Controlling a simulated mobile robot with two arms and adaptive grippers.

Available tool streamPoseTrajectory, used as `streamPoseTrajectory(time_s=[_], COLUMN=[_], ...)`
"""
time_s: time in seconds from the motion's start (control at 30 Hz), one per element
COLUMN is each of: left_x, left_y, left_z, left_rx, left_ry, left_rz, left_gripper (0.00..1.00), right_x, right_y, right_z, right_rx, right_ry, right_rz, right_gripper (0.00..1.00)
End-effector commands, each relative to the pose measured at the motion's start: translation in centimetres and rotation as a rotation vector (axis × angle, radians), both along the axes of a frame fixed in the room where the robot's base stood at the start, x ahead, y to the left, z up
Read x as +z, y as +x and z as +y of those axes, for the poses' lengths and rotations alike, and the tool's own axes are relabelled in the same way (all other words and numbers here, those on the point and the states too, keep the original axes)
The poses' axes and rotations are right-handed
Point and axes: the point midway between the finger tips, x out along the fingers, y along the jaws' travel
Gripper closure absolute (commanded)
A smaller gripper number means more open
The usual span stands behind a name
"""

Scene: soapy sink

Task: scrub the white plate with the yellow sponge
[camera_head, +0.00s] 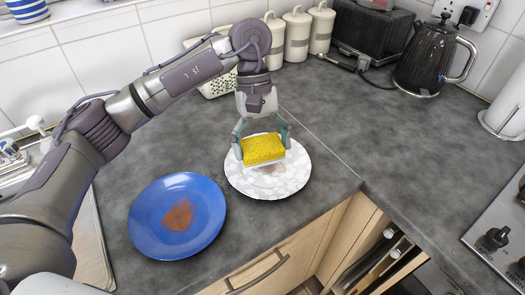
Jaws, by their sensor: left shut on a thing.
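The white plate (296,181) lies on the grey counter near its front corner. Its surface shows pale foam-like patches and a faint brownish area below the sponge. The yellow sponge (263,149), with a pale underside, is between the fingers of my left gripper (262,146), which is shut on it from above. The sponge is over the middle of the plate; I cannot tell whether it touches the surface. The sponge hides part of the plate. My right gripper is not in view.
A blue plate (153,214) with a brown stain lies to the left of the white plate. A sink (93,245) is at the left edge. Canisters (297,36), a toaster (372,30) and a black kettle (424,62) stand at the back.

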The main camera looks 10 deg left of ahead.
Motion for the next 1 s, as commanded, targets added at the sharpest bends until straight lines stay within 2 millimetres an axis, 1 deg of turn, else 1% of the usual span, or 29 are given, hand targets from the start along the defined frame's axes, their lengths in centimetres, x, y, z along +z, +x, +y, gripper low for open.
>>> streamPoseTrajectory(time_s=[0.03,0.2,0.57,0.9,1.0], left_x=[0.7,2.0,2.2,4.9,5.1], left_y=[0.0,0.0,0.0,0.0,0.0], left_z=[0.0,0.0,0.0,0.0,0.0], left_rx=[0.0,0.001,0.0,-0.001,0.0], left_ry=[0.0,0.001,0.001,-0.001,0.001], left_rz=[-0.001,-0.001,-0.001,-0.002,-0.001], left_gripper=[0.35,0.35,0.35,0.35,0.35], right_x=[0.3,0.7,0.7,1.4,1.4], right_y=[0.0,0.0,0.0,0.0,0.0], right_z=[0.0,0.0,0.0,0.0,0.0], right_rx=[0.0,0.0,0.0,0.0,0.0], right_ry=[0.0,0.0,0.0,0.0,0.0], right_rz=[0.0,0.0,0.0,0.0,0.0], right_gripper=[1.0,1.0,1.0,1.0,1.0])
